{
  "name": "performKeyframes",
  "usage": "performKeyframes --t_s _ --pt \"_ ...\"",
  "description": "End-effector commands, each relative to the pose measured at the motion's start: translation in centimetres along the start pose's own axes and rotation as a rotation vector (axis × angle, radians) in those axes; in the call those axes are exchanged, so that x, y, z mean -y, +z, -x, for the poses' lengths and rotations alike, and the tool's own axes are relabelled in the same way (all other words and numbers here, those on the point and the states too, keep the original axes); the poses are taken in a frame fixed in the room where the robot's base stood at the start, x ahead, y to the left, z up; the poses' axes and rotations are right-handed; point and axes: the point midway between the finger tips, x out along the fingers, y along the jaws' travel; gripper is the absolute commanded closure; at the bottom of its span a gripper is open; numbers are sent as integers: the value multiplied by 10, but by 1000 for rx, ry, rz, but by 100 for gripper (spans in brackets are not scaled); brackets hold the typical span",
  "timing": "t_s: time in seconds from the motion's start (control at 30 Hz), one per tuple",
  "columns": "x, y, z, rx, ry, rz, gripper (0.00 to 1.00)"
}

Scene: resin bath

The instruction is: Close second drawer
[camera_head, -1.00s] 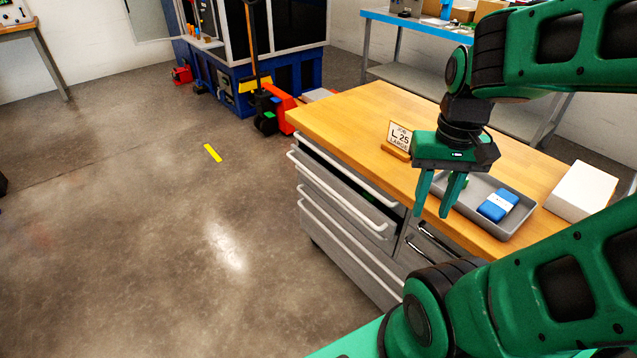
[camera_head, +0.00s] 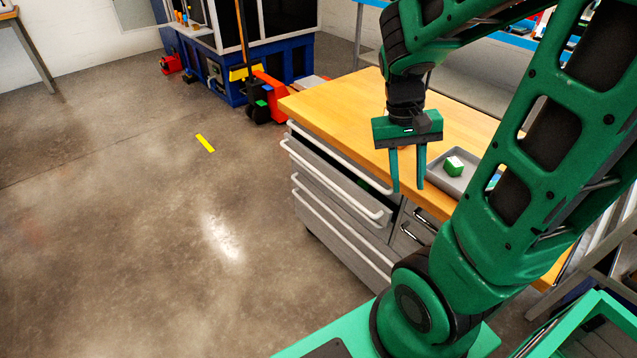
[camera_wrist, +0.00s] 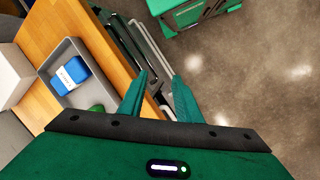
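The second drawer (camera_head: 335,184) of the grey cabinet is pulled out part way, with a white bar handle along its front. Its dark inside shows, with a bit of green in it. The top drawer's handle (camera_head: 335,154) sits above and farther back. My gripper (camera_head: 408,186) points down with its two green fingers apart and nothing between them. It appears near the cabinet's front edge, to the right of the drawer's handle in the picture. In the wrist view, the fingers (camera_wrist: 159,76) are apart over the cabinet front, with drawer handles (camera_wrist: 152,50) beyond them.
A grey tray (camera_head: 437,182) on the wooden top (camera_head: 345,96) holds a green-and-white block (camera_head: 454,166). A blue-and-white block (camera_wrist: 73,73) lies in it too. A red pallet jack (camera_head: 272,96) stands behind the cabinet.

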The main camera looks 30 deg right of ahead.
Motion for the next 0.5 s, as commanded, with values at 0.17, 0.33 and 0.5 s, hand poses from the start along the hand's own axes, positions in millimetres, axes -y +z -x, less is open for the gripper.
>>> performKeyframes --t_s 0.17,0.33,0.5 --pt "19 -35 -22 14 143 21 69" --pt "39 -64 -43 -2 284 45 69" --pt "60 -91 -64 -42 432 78 69"
